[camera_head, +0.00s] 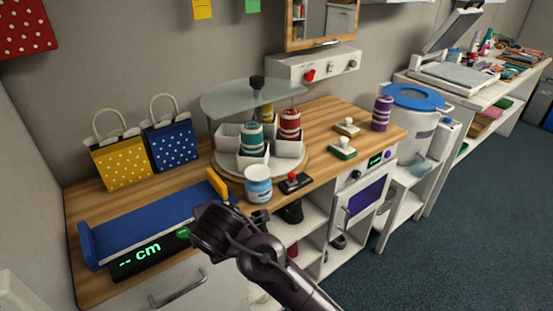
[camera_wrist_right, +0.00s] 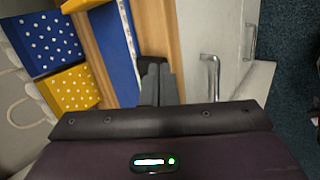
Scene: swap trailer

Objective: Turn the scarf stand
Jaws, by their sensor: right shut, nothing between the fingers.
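The scarf stand is a round turntable (camera_head: 301,169) on the wooden counter, with white compartments in a ring. It holds rolled scarves, including a teal-striped one (camera_head: 251,138) and a red-striped one (camera_head: 290,124). A frosted glass plate (camera_head: 225,98) with a black knob (camera_head: 257,82) sits above it. My right gripper is shut and empty in the right wrist view (camera_wrist_right: 158,82), its fingers over the counter's front edge. In the head view my dark right hand (camera_head: 214,229) is in front of the blue tray, left of and nearer than the stand. My left gripper is out of view.
A jar (camera_head: 258,184) and a small red-knobbed joystick (camera_head: 295,182) stand in front of the turntable. A blue measuring tray (camera_head: 150,218) lies left, with yellow (camera_head: 122,164) and blue (camera_head: 171,146) dotted bags behind. A purple-striped roll (camera_head: 382,113) stands right.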

